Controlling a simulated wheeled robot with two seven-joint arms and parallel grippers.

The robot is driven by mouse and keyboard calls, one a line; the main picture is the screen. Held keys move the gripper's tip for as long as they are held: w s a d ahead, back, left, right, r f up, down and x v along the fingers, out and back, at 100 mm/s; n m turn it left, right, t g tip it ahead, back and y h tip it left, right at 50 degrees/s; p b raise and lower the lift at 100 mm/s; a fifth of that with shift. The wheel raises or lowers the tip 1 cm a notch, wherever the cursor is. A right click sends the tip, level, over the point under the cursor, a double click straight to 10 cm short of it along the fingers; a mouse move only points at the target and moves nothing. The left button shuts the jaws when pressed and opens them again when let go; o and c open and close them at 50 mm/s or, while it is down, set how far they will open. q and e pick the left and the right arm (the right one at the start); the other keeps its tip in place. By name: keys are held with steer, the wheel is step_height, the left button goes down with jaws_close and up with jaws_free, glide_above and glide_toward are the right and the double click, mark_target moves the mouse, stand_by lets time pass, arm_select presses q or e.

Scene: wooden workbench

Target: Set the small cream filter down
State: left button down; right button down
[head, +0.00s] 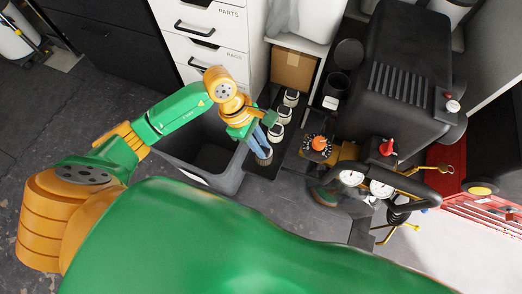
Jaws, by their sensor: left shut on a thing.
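My left gripper (260,150) points down over the dark tray (262,168), near its left front part. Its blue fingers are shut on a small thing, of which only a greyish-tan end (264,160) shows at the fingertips. I take it for the small cream filter, but the fingers hide most of it. I cannot tell whether it touches the tray. Several cream-and-black filters stand in a row on the tray behind the gripper: a far one (291,98), a middle one (285,114) and a near one (276,132). My right gripper is not in view.
A grey open bin (225,178) is left of the tray, under my left forearm. A black machine with gauges (351,178) and an orange knob (319,143) is to the right. White drawers (212,30) and a cardboard box (293,70) are behind.

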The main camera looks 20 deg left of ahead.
arm_select(q)
step_height(320, 180, down, 3)
steer(key=shift+f, duration=0.1)
steer(key=c, duration=0.8)
jaws_free()
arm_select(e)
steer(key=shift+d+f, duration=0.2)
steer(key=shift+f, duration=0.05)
arm_select(q)
steer(key=p+v, duration=0.2)
steer(key=v, duration=1)
steer(key=shift+a, duration=0.1)
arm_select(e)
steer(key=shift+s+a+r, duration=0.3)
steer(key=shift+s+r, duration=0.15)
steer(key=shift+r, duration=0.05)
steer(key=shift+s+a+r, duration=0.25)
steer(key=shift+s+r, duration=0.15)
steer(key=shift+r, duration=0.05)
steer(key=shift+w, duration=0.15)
